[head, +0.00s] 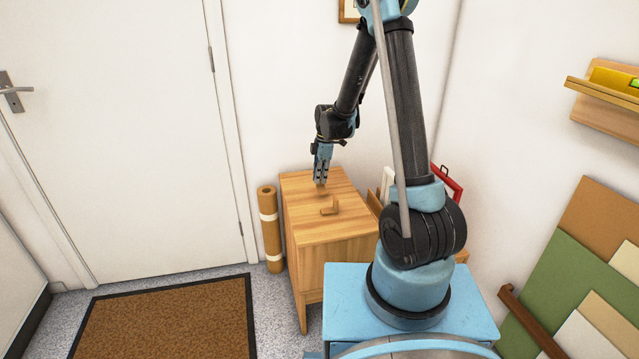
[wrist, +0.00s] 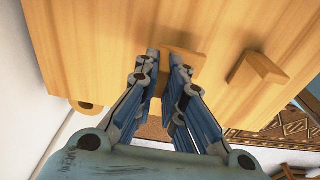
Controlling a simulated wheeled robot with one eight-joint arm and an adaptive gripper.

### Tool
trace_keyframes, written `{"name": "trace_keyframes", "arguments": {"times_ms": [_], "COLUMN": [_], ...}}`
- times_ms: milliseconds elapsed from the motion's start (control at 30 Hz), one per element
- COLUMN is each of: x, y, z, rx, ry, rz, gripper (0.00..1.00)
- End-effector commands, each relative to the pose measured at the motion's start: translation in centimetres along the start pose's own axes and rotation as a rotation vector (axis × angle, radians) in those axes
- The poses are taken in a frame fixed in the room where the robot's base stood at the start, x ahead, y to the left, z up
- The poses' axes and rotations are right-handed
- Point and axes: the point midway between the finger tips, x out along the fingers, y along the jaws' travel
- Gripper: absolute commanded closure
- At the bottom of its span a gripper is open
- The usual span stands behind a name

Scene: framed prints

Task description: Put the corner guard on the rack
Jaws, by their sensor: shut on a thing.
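My gripper (head: 321,180) is over the left part of the wooden cabinet top (head: 305,222). In the wrist view its fingers (wrist: 167,66) are shut on a small light-wood angled piece, a corner guard (wrist: 190,64), partly hidden by the fingers. I cannot tell if the held piece touches the cabinet top. A second L-shaped wooden corner guard (head: 330,208) lies nearer the front of the top, apart from my gripper. It also shows to the right of the fingers in the wrist view (wrist: 258,72). I cannot make out for sure which thing is the rack.
A rolled brown tube (head: 269,230) stands left of the cabinet. Frames, one of them red (head: 450,186), stand behind my arm to the right. A wall shelf (head: 600,93) holds a yellow level. Colored boards (head: 585,255) lean at the right. A doormat (head: 165,320) lies on the floor.

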Motion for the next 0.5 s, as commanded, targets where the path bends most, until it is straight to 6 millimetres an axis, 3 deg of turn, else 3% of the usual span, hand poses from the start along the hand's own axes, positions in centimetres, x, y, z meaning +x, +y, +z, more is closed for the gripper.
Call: {"name": "trace_keyframes", "arguments": {"times_ms": [200, 500], "x": [2.2, 2.4], "y": [0.0, 0.0], "z": [0.2, 0.3], "rx": [0.000, 0.000], "ry": [0.000, 0.000], "rz": [0.000, 0.000], "gripper": [1.00, 1.00]}}
